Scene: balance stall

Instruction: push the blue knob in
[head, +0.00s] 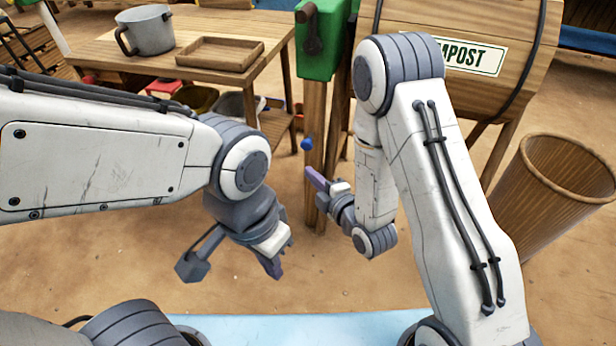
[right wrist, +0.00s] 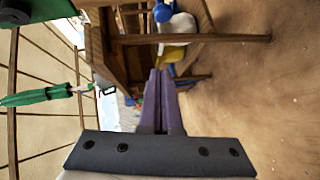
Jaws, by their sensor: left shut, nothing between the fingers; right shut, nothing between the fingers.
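The blue knob (head: 306,143) is on the wooden post (head: 314,108) below the green box. In the right wrist view the blue knob (right wrist: 162,12) shows near the top edge, beyond the fingertips. My right gripper (head: 316,178) is shut and empty, its purple fingers pointing up-left, a little below the knob in the head view. The shut fingers also show in the right wrist view (right wrist: 159,74), apart from the knob in the picture. My left gripper (head: 275,266) is lower left, pointing down over the ground, shut and empty.
A wooden table (head: 105,56) with a grey pot (head: 148,32) and a wooden tray (head: 220,54) stands at the back left. The green box (head: 318,50) tops the post. A compost barrel (head: 410,18) is behind my right arm. A brown bin (head: 545,190) stands at right.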

